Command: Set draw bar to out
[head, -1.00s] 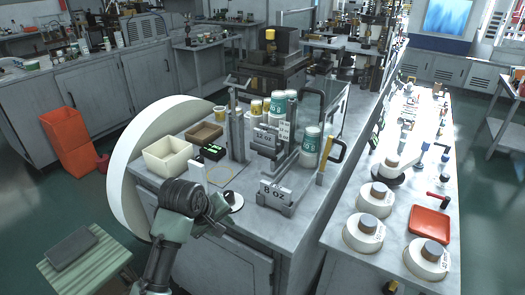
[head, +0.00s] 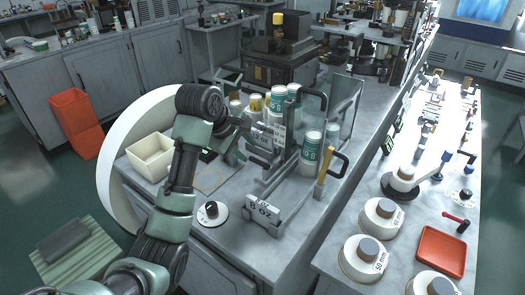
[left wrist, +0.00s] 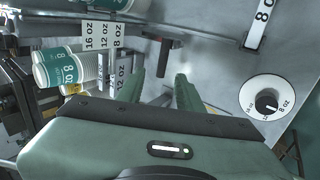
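My left gripper (head: 236,150) reaches in from the left over the cup-forming bench, beside the rack with the size plates. In the left wrist view its two green fingers (left wrist: 162,88) stand apart with nothing seen between them. A dark T-shaped bar (left wrist: 166,46) lies beyond the fingertips there, apart from them. I cannot tell for sure which part is the draw bar. Black U-shaped handles show at the upper rack (head: 319,95) and at its right side (head: 342,163). My forearm hides part of the bench behind it. My right gripper is not in view.
Printed cups (head: 311,150) stand in the rack. A round dial (head: 211,212) and an 8 oz plate (head: 262,207) are at the bench front. A cream bin (head: 150,157) is at the left. The right-hand bench holds white round weights (head: 362,258) and a red tray (head: 441,251).

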